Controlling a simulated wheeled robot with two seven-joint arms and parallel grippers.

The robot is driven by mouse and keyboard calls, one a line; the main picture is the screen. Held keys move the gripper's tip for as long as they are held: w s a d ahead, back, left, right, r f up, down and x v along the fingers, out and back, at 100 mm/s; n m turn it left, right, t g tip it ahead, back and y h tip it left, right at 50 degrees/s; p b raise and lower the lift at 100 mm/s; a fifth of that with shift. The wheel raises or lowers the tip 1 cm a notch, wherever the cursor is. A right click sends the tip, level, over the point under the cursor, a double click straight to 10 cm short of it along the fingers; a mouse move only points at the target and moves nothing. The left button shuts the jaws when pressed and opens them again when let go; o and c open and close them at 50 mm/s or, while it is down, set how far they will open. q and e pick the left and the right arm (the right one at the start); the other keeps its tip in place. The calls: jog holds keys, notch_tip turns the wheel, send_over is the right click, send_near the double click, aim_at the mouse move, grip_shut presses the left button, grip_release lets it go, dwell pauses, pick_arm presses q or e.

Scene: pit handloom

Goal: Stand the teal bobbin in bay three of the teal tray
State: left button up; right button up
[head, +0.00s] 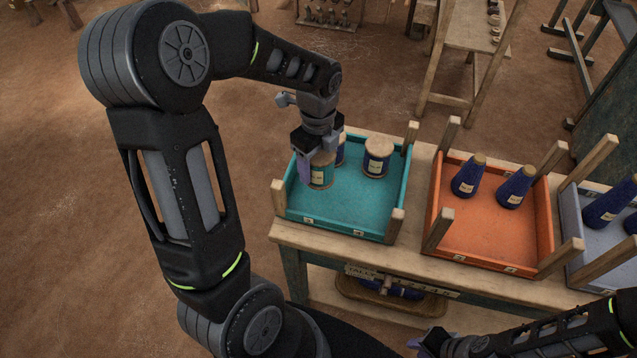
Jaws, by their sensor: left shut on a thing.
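The teal bobbin (321,174) has a wooden top and a pale label. My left gripper (316,160) is shut on it and holds it upright at the left back part of the teal tray (340,231). I cannot tell whether its base touches the tray floor. Two dark blue bobbins with wooden tops stand at the back of the tray: one (341,150) is partly hidden behind the gripper, the other (376,158) is further right. The tray's front bays look empty; the small rim labels are too small to read. My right gripper (428,344) is low at the bottom edge, its jaws unclear.
Wooden posts rise at the teal tray's corners. An orange tray (490,232) with two blue cones stands to the right, then a grey tray (590,247) with more cones. All rest on a wooden bench (330,248). A basket (420,303) sits on the bench's lower shelf.

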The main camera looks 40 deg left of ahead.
pick_arm(q)
jog(key=shift+f, duration=1.65)
jog(key=shift+f+p, duration=0.4)
jog(key=shift+f, duration=1.5)
jog(key=o, duration=1.5)
jog(key=shift+f, duration=0.1)
notch_tip(320, 180, up, 12)
jog(key=shift+r+b, duration=0.15)
jog(key=shift+b, duration=0.4)
